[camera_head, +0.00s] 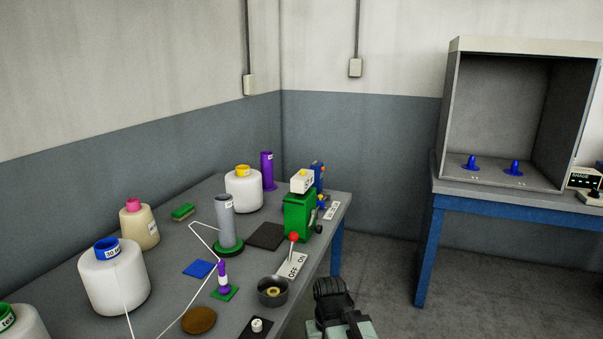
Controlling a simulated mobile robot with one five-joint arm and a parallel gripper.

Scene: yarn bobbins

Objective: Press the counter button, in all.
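A green machine (301,215) stands near the right edge of the left table. A small white box (302,181) with dark markings sits on top of it and looks like a counter; its button is too small to make out. A red-knobbed lever (293,238) stands in front of the machine beside an OFF/ON plate (291,266). The dark end of my arm, with my gripper (333,290), shows at the bottom centre, beside the table's right edge and apart from the machine. Its fingers cannot be told apart.
Large yarn bobbins (113,283), a grey cone (226,221) on a green base, a dark bowl (273,291) and small pads crowd the left table (170,262). A blue-legged table (480,200) with an open cabinet stands right. The floor between is clear.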

